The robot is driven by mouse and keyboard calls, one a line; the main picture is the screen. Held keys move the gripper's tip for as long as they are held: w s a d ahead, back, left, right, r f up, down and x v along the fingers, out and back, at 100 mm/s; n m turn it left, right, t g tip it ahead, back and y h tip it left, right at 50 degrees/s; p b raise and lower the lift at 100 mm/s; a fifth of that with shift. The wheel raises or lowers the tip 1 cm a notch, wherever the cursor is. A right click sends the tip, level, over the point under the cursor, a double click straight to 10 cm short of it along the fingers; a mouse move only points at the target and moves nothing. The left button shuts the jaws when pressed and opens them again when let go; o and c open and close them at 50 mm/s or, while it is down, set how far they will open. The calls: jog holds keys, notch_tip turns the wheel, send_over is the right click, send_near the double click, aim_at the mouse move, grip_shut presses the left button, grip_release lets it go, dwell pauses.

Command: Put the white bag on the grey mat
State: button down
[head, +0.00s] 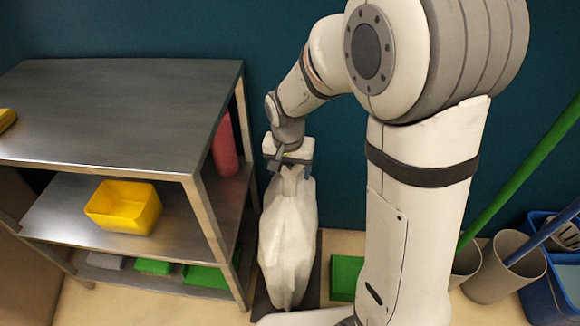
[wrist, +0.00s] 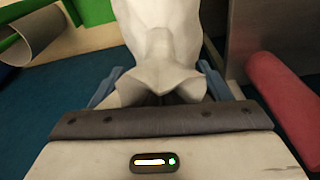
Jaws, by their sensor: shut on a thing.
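The white bag (head: 288,240) hangs upright below my gripper (head: 289,163), just right of the metal shelf. My gripper is shut on the bag's gathered top. In the wrist view the white bag (wrist: 165,35) runs away between the two blue fingers of my gripper (wrist: 162,88). The grey mat (head: 314,290) shows as dark strips on the floor on both sides of the bag's lower part. The bag hides most of the mat. I cannot tell whether the bag's bottom touches it.
The metal shelf (head: 120,105) stands close on the left, with a yellow bin (head: 124,206) and a red cylinder (head: 224,147) on its middle level. A green box (head: 345,278) lies right of the mat. Grey bins (head: 505,268) and a blue crate (head: 545,300) stand far right.

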jog(key=shift+c, duration=0.8)
grip_release()
jog(key=r+p, duration=0.1)
jog(key=r, duration=0.3)
jog(key=s+r+p, duration=0.1)
jog(key=r, duration=0.2)
jog(key=r+p, duration=0.2)
jog(key=r, duration=0.2)
jog(key=shift+s+a+r, duration=0.15)
jog(key=shift+s+r, duration=0.05)
jog(key=shift+r, duration=0.15)
jog(key=shift+s+r, duration=0.1)
jog(key=shift+r, duration=0.15)
jog(key=s+d+n, duration=0.3)
jog(key=s+d, duration=0.7)
jog(key=s, duration=0.5)
jog(key=shift+s, duration=0.35)
jog(key=shift+d+r, duration=0.1)
